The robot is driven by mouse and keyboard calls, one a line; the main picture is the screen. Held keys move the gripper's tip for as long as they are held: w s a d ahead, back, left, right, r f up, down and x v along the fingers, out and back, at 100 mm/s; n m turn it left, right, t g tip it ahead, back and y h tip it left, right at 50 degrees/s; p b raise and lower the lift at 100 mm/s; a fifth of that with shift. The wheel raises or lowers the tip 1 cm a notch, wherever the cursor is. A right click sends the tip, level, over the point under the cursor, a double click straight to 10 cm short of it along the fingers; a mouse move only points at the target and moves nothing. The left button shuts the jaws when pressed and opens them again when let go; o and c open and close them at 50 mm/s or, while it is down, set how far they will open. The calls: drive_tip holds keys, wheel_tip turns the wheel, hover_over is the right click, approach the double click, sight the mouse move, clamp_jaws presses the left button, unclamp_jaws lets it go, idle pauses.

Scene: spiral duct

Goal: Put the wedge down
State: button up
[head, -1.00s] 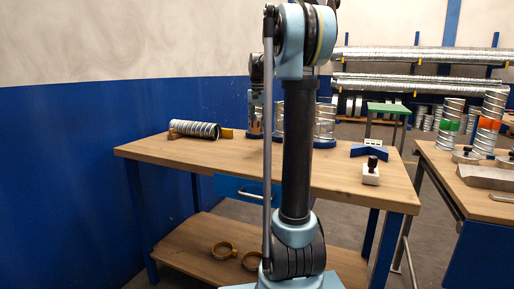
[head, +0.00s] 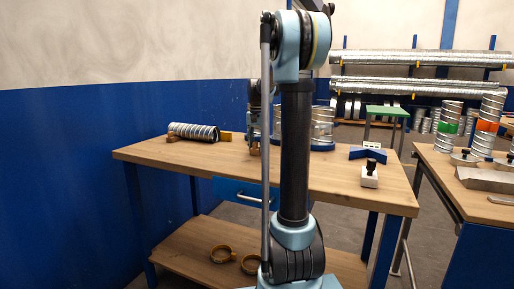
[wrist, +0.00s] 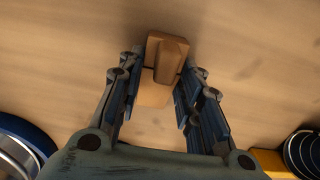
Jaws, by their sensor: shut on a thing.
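The wedge (wrist: 167,58) is a small brown wooden block in the wrist view, between the two blue-padded fingers of my gripper (wrist: 163,88). My gripper is shut on it, above the bare wooden workbench top (wrist: 60,60). In the head view my gripper (head: 255,146) is low over the workbench (head: 330,185), partly hidden behind my arm. I cannot tell whether the wedge touches the bench top.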

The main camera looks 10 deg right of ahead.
drive_tip(key=o, duration=1.1)
wheel_tip(320, 180, up, 11)
drive_tip(key=shift+r, duration=0.45)
drive_tip(key=c, duration=0.3)
drive_tip(key=r, duration=0.2)
drive_tip(key=s+a+r, duration=0.1)
drive_tip(key=r, duration=0.3)
drive_tip(key=shift+s+a+r, duration=0.2)
drive_tip(key=shift+s+r, duration=0.05)
drive_tip(key=shift+s, duration=0.15)
drive_tip(key=shift+c, duration=0.4)
wheel_tip(320, 180, down, 17)
drive_tip(key=shift+d+f, duration=0.1)
drive_tip(key=shift+d, duration=0.05)
